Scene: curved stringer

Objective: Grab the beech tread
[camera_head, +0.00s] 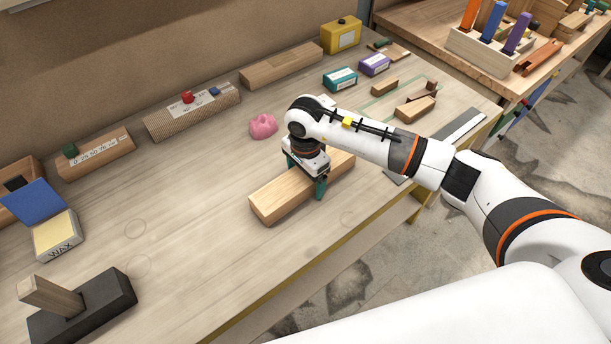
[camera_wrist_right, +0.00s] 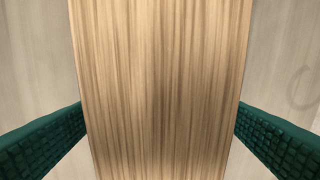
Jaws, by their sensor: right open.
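A long pale wooden block, which looks like the beech tread (camera_head: 283,194), lies flat on the workbench near its front edge. It fills the middle of the right wrist view (camera_wrist_right: 160,90), with straight grain. My right gripper (camera_head: 305,174) is above the block, pointing down, with its green fingers straddling it. In the right wrist view the open fingers (camera_wrist_right: 160,108) stand on either side of the block, close to its long edges. I cannot tell whether they touch it. The gripper and wrist hide part of the block's top. My left gripper is not in view.
A pink lump (camera_head: 263,126) lies behind the gripper. Several wooden pieces, small boxes and a yellow container (camera_head: 341,35) line the back. A wax block (camera_head: 56,236) and a dark block with a wooden upright (camera_head: 84,306) are at left. The bench left of the tread is clear.

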